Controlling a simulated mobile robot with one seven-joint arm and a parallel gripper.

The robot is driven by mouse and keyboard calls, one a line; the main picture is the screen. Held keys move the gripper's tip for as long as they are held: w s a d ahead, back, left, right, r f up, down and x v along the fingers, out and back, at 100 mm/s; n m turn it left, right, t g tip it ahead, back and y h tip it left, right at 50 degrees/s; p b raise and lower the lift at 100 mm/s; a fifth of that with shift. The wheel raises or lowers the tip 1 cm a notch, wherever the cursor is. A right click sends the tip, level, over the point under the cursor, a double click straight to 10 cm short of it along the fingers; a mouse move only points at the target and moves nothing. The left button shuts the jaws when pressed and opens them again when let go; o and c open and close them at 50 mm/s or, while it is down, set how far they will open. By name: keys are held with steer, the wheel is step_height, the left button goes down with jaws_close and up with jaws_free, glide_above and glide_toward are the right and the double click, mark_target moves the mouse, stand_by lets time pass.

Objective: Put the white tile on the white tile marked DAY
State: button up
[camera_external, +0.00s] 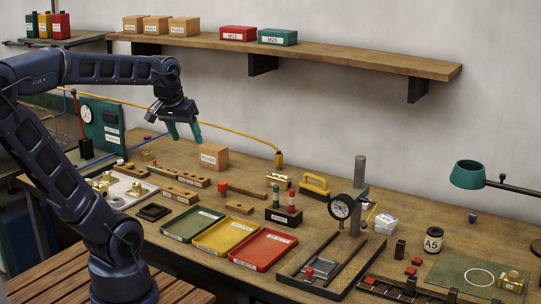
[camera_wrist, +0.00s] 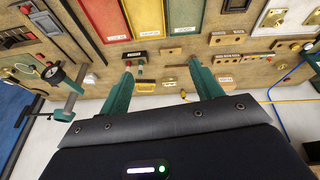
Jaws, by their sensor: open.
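A small white stack (camera_external: 386,223), apparently of flat tiles, sits on the bench to the right of the dial gauge stand. Dark lettering shows on its face, but it is too small to read surely. I cannot clearly separate the loose white tile from the one marked DAY. My gripper (camera_external: 184,132) is open and empty, raised above the back left part of the bench, far from the stack. Its two green fingers also show apart in the wrist view (camera_wrist: 162,68).
The dial gauge (camera_external: 341,207) and its post stand just left of the white stack. A black A5 pot (camera_external: 433,240) stands to its right. Green, yellow and red trays (camera_external: 270,249) lie mid-bench. A labelled wooden box (camera_external: 213,157) is below my gripper. A shelf (camera_external: 330,53) runs above.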

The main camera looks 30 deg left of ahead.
steer(key=s+a+f+m, duration=0.1)
steer(key=s+a+f, duration=0.1)
steer(key=s, duration=0.3)
steer(key=shift+f, duration=0.3)
